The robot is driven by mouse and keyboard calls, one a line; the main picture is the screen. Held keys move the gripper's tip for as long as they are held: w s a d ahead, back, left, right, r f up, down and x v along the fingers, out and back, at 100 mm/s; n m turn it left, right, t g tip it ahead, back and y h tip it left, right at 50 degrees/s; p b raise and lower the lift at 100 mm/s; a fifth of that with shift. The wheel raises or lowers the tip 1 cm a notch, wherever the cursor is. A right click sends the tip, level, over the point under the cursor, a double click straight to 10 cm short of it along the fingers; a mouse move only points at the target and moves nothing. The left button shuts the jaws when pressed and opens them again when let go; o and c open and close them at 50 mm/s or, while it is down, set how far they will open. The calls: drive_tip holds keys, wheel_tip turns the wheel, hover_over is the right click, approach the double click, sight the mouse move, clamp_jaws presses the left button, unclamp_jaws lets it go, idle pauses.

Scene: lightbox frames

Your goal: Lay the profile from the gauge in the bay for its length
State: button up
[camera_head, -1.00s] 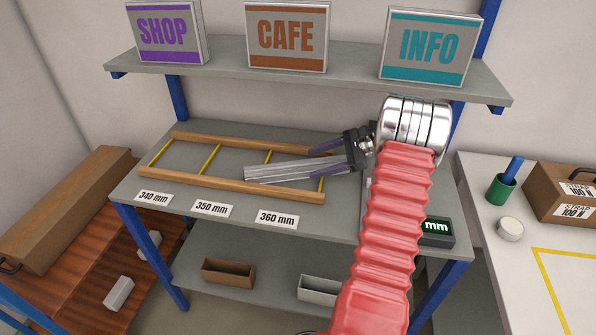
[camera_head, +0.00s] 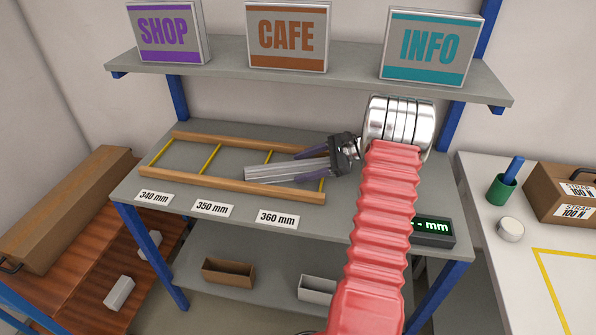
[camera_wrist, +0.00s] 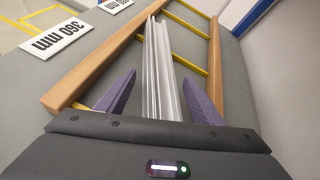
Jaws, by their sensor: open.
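The silver grooved profile (camera_head: 275,171) lies slantwise over the wooden rack, its left end near the front rail. In the wrist view the profile (camera_wrist: 160,75) runs between my fingers and passes over a yellow divider. I cannot tell whether it touches the rack. My gripper (camera_head: 315,161) is open around its right end; in the wrist view the purple fingers (camera_wrist: 160,95) stand apart with gaps on both sides. The rack (camera_head: 205,180) has yellow dividers and labels for 340 mm (camera_head: 154,198), 350 mm (camera_head: 213,208) and 360 mm (camera_head: 277,219). The gauge display (camera_head: 433,228) shows dashes and "mm"; my arm partly covers it.
A shelf (camera_head: 330,77) with three signs hangs above the bench. Two small bins, one brown (camera_head: 228,271) and one grey (camera_head: 317,288), sit on the lower shelf. A white table (camera_head: 500,270) with a green cup (camera_head: 501,189) stands at right.

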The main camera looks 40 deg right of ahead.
drive_tip(key=shift+c, duration=0.6)
drive_tip(key=shift+f, duration=0.1)
clamp_jaws()
idle(0.3)
